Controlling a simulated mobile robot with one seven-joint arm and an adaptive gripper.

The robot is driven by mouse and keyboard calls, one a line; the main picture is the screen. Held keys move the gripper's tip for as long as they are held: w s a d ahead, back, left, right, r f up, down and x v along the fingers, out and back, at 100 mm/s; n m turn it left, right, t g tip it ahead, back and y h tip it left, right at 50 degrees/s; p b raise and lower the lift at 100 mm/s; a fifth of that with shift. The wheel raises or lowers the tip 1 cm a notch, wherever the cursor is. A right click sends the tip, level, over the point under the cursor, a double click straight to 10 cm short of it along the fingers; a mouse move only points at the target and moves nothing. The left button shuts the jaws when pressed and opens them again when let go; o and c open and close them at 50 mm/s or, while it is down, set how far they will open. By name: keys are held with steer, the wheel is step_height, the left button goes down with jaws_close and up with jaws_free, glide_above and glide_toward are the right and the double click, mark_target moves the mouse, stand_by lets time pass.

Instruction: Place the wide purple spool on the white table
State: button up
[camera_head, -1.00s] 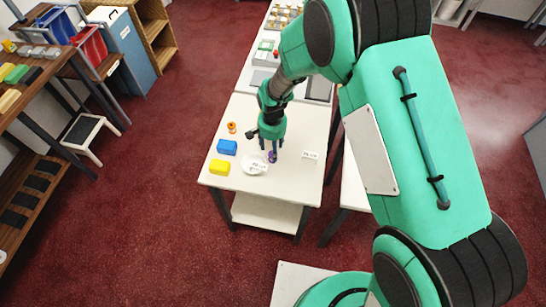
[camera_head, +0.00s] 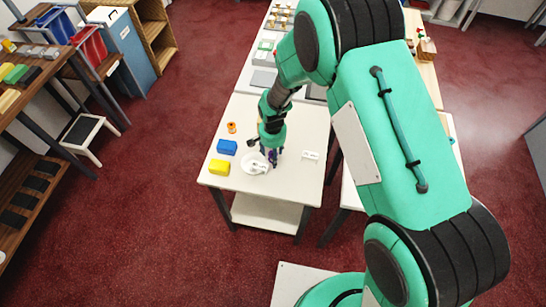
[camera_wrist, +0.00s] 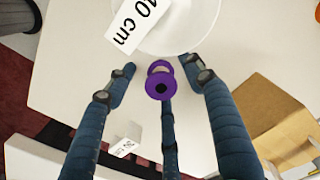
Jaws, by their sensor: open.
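The purple spool (camera_wrist: 160,84) shows in the wrist view between my gripper's fingers, with a gap on its left and right sides. It appears to rest on the white table (camera_wrist: 75,70), just beside the white dish; its exact contact is hard to see. In the head view the spool (camera_head: 273,158) is a small purple patch, largely hidden by my fingers. My gripper (camera_head: 270,152) is open and low over the white table (camera_head: 300,180). In the wrist view my gripper (camera_wrist: 158,72) has two fingers spread and a third below the spool.
The white dish (camera_head: 248,169) lies close to my fingers; a "10 cm" label (camera_wrist: 136,24) overlaps it in the wrist view. A blue block (camera_head: 227,147), a yellow block (camera_head: 219,167) and an orange spool (camera_head: 231,127) stand left. A small white label (camera_head: 310,155) stands right.

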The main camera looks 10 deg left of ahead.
stand_by(0.3)
steer(key=c, duration=1.1)
steer(key=shift+r, duration=0.1)
steer(key=shift+r, duration=0.4)
step_height(320, 180, up, 3)
steer(key=shift+s+d+f+p, duration=0.1)
steer(key=shift+s+f+p, duration=0.05)
steer(key=shift+p, duration=0.15)
steer(key=s+d, duration=0.2)
steer(key=s, duration=0.2)
steer(key=s+d+r, duration=0.1)
steer(key=s+d, duration=0.2)
steer(key=s, duration=0.2)
steer(key=s+d, duration=0.3)
steer(key=s, duration=0.1)
steer(key=shift+s+r+p, duration=0.15)
steer(key=shift+s+p, duration=0.1)
steer(key=shift+p, duration=0.15)
